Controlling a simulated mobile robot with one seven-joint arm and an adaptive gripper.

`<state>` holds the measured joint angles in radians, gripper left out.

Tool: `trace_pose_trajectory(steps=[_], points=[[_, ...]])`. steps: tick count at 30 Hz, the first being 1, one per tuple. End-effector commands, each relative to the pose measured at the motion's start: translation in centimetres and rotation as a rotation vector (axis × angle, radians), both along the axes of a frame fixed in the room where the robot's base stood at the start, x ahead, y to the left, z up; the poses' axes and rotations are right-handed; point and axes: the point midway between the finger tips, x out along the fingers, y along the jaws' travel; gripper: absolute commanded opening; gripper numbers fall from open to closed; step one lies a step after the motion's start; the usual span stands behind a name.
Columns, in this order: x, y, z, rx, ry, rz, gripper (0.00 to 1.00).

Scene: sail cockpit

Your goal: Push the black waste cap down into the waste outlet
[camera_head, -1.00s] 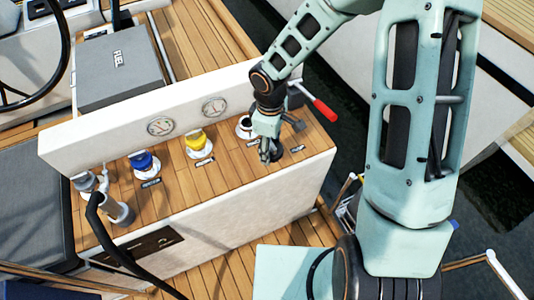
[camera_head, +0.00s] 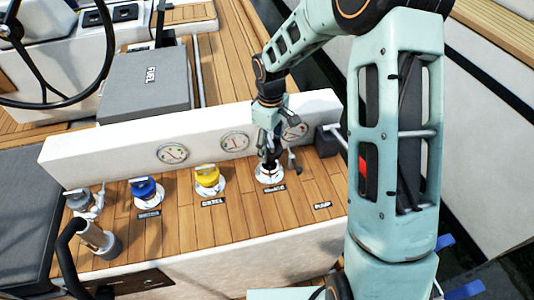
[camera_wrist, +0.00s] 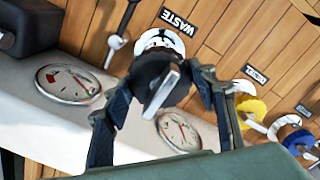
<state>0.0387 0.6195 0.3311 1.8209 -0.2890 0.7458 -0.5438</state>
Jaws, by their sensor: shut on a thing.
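The black waste cap (camera_wrist: 150,72), with a grey bar across its top, is between the two fingers of my gripper (camera_wrist: 165,84) in the wrist view. The white-rimmed waste outlet (camera_wrist: 158,38) shows just beyond the cap, beside the WASTE label. In the head view my gripper (camera_head: 271,158) points down over the waste outlet (camera_head: 266,180). My fingers mostly hide the cap there. Whether the cap touches the outlet or is held just above it, I cannot tell.
A yellow cap (camera_head: 207,177) and a blue cap (camera_head: 144,188) sit in outlets to the left. A white upright panel with round gauges (camera_head: 235,142) stands close behind. A dark pump block (camera_head: 327,140) is at the right.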

Motion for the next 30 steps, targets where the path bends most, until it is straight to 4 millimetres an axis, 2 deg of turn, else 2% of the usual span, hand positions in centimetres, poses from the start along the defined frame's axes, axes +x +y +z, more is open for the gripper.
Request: trace_pose_trajectory(steps=[8,24,30], points=[[0.3,-0.2,-0.8,0.002,0.001,-0.008,0.23],[0.2,-0.1,-5.7,0.002,0.0,-0.008,0.23],[0.2,-0.1,-5.9,0.002,0.0,-0.008,0.23]])
